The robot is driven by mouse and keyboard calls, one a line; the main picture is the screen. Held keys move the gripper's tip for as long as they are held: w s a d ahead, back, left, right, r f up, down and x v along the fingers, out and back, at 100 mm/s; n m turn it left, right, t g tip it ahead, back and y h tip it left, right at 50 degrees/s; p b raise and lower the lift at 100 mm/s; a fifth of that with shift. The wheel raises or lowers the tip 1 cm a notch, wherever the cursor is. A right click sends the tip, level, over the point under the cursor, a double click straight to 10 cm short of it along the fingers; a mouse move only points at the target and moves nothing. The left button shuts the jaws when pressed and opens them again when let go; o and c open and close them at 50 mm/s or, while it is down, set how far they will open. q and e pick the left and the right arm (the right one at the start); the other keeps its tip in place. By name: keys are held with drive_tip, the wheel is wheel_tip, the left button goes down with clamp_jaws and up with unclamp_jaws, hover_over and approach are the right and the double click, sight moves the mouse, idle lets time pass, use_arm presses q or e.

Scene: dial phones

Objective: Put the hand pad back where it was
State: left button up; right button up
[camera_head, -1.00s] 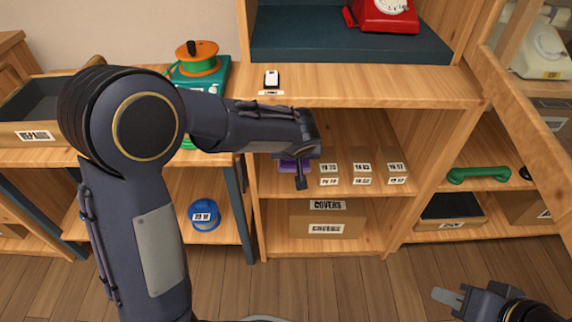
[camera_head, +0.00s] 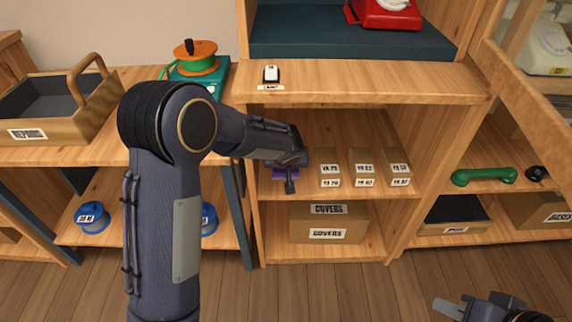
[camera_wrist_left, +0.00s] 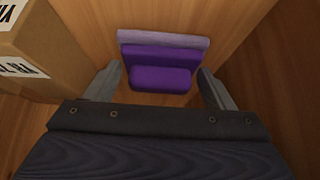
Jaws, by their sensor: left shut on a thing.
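The purple hand pad (camera_head: 287,174) is in the middle shelf compartment, left of several small labelled boxes, mostly hidden by my left gripper in the head view. In the left wrist view the purple pad (camera_wrist_left: 160,70) sits between the two fingers, with a paler lilac strip on its far side. My left gripper (camera_wrist_left: 160,88) is shut on it. In the head view my left gripper (camera_head: 290,182) reaches into the compartment below the top board. My right gripper (camera_head: 450,308) is at the bottom right, away from the shelves; its finger gap does not show clearly.
Small labelled boxes (camera_head: 363,168) stand close to the right of my left gripper. A covers box (camera_head: 328,223) is on the shelf below. The top board (camera_head: 350,78) overhangs the compartment. A green handset (camera_head: 484,176) lies on the right shelf.

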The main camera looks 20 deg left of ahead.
use_arm(q)
drive_tip(key=shift+f, duration=0.15)
drive_tip(key=o, duration=1)
drive_tip(key=shift+c, duration=0.2)
drive_tip(key=shift+r, duration=0.35)
drive_tip(key=p+v, duration=0.3)
drive_tip(key=v, duration=0.8)
drive_tip(key=shift+s+r, duration=0.25)
drive_tip(key=shift+r, duration=0.05)
drive_tip(key=shift+d, duration=0.1)
